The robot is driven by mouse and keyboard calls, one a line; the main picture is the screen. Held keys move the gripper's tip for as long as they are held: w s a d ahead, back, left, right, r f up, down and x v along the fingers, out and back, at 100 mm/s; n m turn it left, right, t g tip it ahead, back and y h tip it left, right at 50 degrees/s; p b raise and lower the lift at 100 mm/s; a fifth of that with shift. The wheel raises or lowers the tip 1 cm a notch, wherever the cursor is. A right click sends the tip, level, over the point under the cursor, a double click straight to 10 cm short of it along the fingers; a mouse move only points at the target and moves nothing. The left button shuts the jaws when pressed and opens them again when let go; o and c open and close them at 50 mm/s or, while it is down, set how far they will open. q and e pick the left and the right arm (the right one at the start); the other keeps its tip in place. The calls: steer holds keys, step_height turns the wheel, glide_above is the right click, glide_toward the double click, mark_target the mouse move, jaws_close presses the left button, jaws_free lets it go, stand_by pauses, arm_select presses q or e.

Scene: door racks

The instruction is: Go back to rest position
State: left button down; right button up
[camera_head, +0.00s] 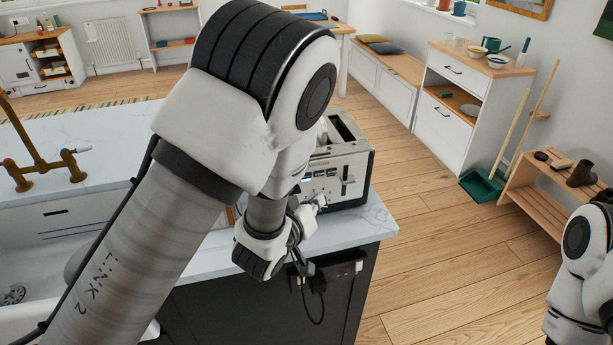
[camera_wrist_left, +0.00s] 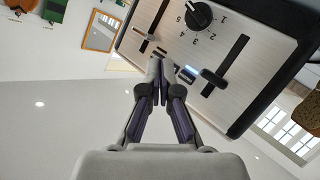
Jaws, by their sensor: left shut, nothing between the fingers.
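My left arm crosses the head view, and my left gripper (camera_head: 318,203) is at the front of a silver toaster (camera_head: 358,172) on the marble counter. In the left wrist view the left gripper (camera_wrist_left: 158,68) has its fingers together with nothing between them. Its tips are close to the toaster's front panel (camera_wrist_left: 225,55), beside the dark lever slots and numbered dial (camera_wrist_left: 199,15). I cannot tell whether the tips touch the panel. Part of the toaster is hidden behind my arm. A part of my right arm shows at the right edge; its gripper is out of view.
The marble counter (camera_head: 225,250) has a sink (camera_head: 25,265) and brass tap (camera_head: 40,165) at left. A black power socket (camera_head: 340,272) is on its dark side panel. White cabinets (camera_head: 450,100), a green dustpan (camera_head: 482,186) and a wooden bench (camera_head: 535,190) stand right. Wooden floor lies open between.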

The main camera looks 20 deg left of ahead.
arm_select(q)
steer(key=s+a+f+m+g+y, duration=0.1)
steer(key=s+a+f+g, duration=0.2)
steer(key=s+f, duration=0.35)
steer(key=s+a+f+g+y, duration=0.1)
steer(key=s+a+f+g, duration=0.25)
steer(key=f, duration=0.65)
steer(key=s+a+f+m+g, duration=0.1)
steer(key=s+f+g, duration=0.3)
steer(key=s, duration=0.7)
steer(key=s+a+f+m+g+b, duration=0.1)
steer(key=s+f+g, duration=0.3)
steer(key=s+f, duration=0.5)
steer(key=shift+s+a+f, duration=0.2)
steer(key=shift+s+a, duration=0.25)
steer(key=shift+s, duration=0.5)
